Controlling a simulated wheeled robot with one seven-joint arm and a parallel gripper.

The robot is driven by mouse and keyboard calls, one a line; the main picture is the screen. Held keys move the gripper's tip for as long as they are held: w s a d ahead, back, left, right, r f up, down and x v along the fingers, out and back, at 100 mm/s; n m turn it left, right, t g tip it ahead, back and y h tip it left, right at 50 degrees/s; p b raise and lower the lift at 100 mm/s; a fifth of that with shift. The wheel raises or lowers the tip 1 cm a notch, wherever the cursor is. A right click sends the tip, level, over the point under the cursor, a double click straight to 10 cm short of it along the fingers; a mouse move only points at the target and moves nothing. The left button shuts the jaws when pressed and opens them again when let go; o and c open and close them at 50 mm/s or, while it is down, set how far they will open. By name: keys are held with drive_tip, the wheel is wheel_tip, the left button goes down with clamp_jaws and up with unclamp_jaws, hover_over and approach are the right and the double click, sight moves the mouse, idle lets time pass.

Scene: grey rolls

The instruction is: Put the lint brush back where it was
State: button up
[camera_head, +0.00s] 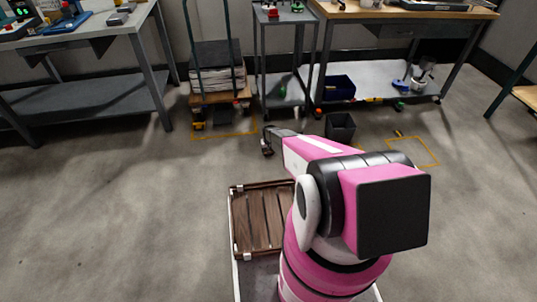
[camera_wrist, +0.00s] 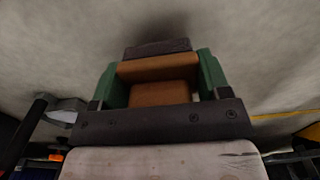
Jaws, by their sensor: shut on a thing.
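My gripper (camera_wrist: 158,66) shows in the wrist view with green fingers on both sides of a brown thing with a dark grey strip along its far edge. It is shut on this thing, which I take to be the lint brush (camera_wrist: 158,92). The dark gripper body hides its near part. In the head view my gripper (camera_head: 267,143) is small and dark at the end of my pink arm, above the floor. The brush cannot be made out there.
A dark bin (camera_head: 340,127) is right of my gripper. Yellow outlines (camera_head: 415,150) mark the floor. Another bench (camera_head: 80,45) stands left. Open floor lies in front.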

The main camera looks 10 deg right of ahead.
drive_tip(key=shift+f, duration=1.1)
drive_tip(key=shift+f, duration=0.1)
drive_tip(key=o, duration=0.8)
drive_tip(key=r, duration=1.2)
drive_tip(key=shift+s+r, duration=0.2)
drive_tip(key=shift+r, duration=0.1)
drive_tip(key=s+r, duration=1.2)
drive_tip(key=r, duration=0.2)
drive_tip(key=s+r, duration=1.2)
drive_tip(key=r, duration=0.1)
drive_tip(key=s+r, duration=1.2)
drive_tip(key=r, duration=0.2)
drive_tip(key=shift+s+r, duration=0.3)
drive_tip(key=shift+s, duration=0.1)
